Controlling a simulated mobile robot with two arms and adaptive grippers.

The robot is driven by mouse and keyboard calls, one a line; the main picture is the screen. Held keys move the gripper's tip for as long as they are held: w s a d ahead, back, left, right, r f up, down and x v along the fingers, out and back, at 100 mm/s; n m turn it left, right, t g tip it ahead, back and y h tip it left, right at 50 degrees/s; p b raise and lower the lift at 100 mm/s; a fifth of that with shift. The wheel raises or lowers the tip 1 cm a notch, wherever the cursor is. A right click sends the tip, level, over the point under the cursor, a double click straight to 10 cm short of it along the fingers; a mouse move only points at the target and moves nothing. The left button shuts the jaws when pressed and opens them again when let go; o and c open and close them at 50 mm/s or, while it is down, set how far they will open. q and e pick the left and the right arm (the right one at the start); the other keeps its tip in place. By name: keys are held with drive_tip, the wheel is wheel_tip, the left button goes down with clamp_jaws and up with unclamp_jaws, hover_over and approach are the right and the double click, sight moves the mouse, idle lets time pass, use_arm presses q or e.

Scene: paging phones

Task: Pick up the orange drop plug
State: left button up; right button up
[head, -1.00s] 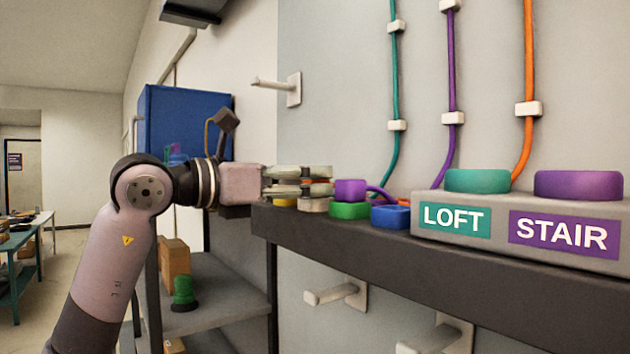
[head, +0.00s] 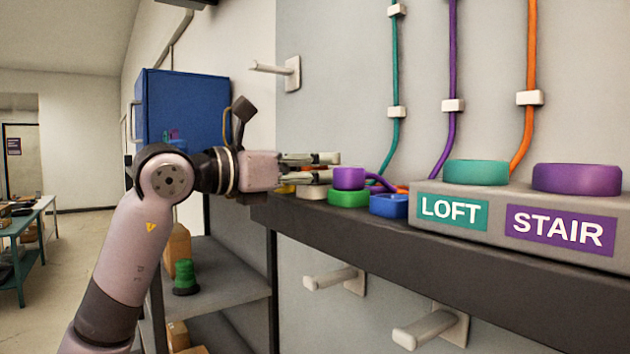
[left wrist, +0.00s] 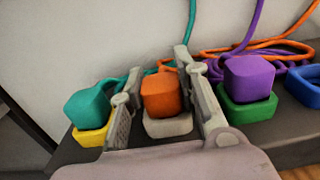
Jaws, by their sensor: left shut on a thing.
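The orange drop plug (left wrist: 160,96) is a rounded block on a pale grey base (left wrist: 168,125) in the left wrist view. My left gripper (left wrist: 162,92) has one finger on each side of it and is shut on it. The pale base also shows just below the fingers (head: 312,191). My right gripper is in neither view.
A teal plug (left wrist: 88,106) on a yellow base stands left of the gripper. A purple plug (left wrist: 249,79) on a green base stands close on the right, then a blue base (left wrist: 305,85). Loose cables lie behind. The LOFT and STAIR box (head: 530,205) stands farther right on the shelf (head: 400,245).

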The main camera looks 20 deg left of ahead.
use_arm(q)
clamp_jaws()
wheel_tip(320, 180, up, 20)
idle(0.7)
drive_tip(key=shift+r+p, duration=0.1)
drive_tip(key=shift+p, duration=0.25)
drive_tip(key=shift+s, duration=0.1)
